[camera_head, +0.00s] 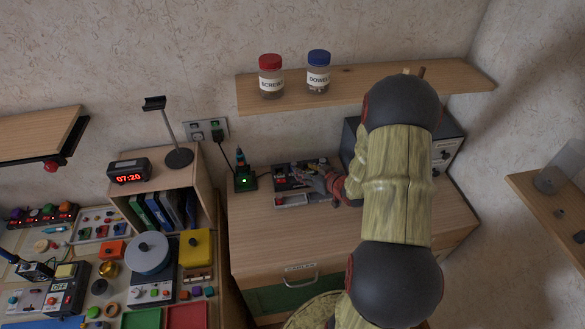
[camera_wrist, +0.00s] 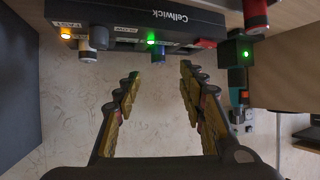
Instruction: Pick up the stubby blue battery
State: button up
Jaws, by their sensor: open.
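A short blue battery (camera_wrist: 158,54) sits in the Cellwick charger (camera_wrist: 205,22) below a green light in the wrist view. My gripper (camera_wrist: 160,77) is open and empty, with its two fingers apart. The battery lies between the lines of the fingertips and slightly beyond them; I see no contact. In the head view my gripper (camera_head: 312,176) is over the charger (camera_head: 291,183) on the wooden cabinet (camera_head: 255,220). My arm and gripper hide part of the charger there, and I cannot make out the blue battery.
In the wrist view, a red battery (camera_wrist: 205,43) and a grey one (camera_wrist: 100,38) flank the blue battery. A dark stand with a green light (camera_head: 244,181) is left of the charger. A shelf with jars (camera_head: 271,78) hangs above. A dark box (camera_head: 447,151) stands right.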

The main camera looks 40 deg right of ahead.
aim_at(295, 164)
jog(key=b+x, duration=0.1)
jog(key=x, duration=0.6)
jog(key=shift+d, duration=0.15)
jog(key=shift+c, duration=0.5)
grip_shut()
